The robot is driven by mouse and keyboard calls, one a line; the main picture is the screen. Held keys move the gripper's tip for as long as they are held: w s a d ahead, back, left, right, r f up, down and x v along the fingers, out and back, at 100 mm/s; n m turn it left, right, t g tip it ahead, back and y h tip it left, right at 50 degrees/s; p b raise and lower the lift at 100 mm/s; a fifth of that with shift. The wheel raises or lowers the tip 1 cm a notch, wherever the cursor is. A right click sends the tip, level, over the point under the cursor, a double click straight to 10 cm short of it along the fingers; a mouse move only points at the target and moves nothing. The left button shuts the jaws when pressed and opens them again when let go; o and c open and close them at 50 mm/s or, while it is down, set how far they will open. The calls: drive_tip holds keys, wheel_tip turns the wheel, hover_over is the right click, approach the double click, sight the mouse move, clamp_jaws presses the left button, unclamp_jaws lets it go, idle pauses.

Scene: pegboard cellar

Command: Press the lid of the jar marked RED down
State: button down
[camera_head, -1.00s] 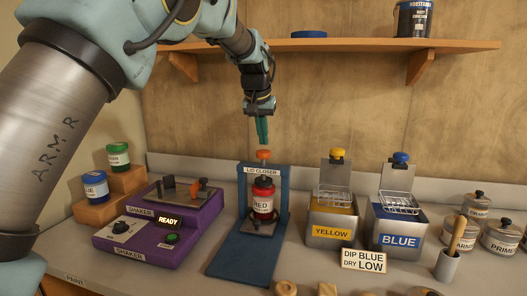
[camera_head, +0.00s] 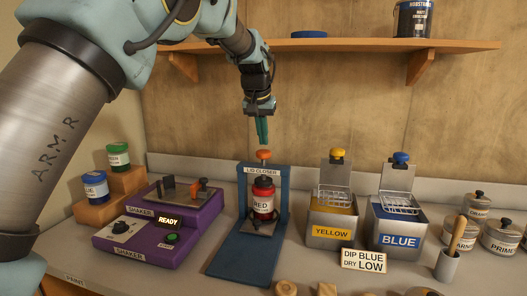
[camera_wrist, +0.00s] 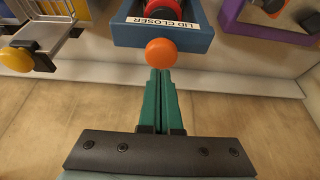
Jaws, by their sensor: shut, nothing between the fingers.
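The jar marked RED (camera_head: 263,203) stands upright inside the blue lid closer (camera_head: 284,196), under its top bar. A dark lid is on top of the jar; I cannot tell how tightly it sits. An orange knob (camera_head: 263,154) rises above the bar of the lid closer, and it also shows in the wrist view (camera_wrist: 161,52). My gripper (camera_head: 262,141), with green fingers, points down just above the orange knob. Its fingers are shut and empty; in the wrist view (camera_wrist: 160,72) the tips are close to the knob, and I cannot tell whether they touch.
A purple shaker (camera_head: 190,222) with a READY display stands left of the lid closer. YELLOW (camera_head: 332,228) and BLUE (camera_head: 397,222) dip tanks with baskets stand right of it. Blue (camera_head: 95,188) and green (camera_head: 118,157) jars sit on wooden blocks at left. A shelf (camera_head: 350,45) runs above.

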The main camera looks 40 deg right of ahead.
sight(264, 151)
drive_tip(key=shift+f, duration=0.2)
drive_tip(key=shift+f+b, duration=1.05)
drive_tip(key=shift+f, duration=0.55)
drive_tip(key=shift+r+p, duration=1.6)
drive_tip(key=shift+r, duration=0.1)
drive_tip(key=shift+r, duration=0.15)
wheel_tip(264, 151, up, 5)
drive_tip(key=p, duration=0.4)
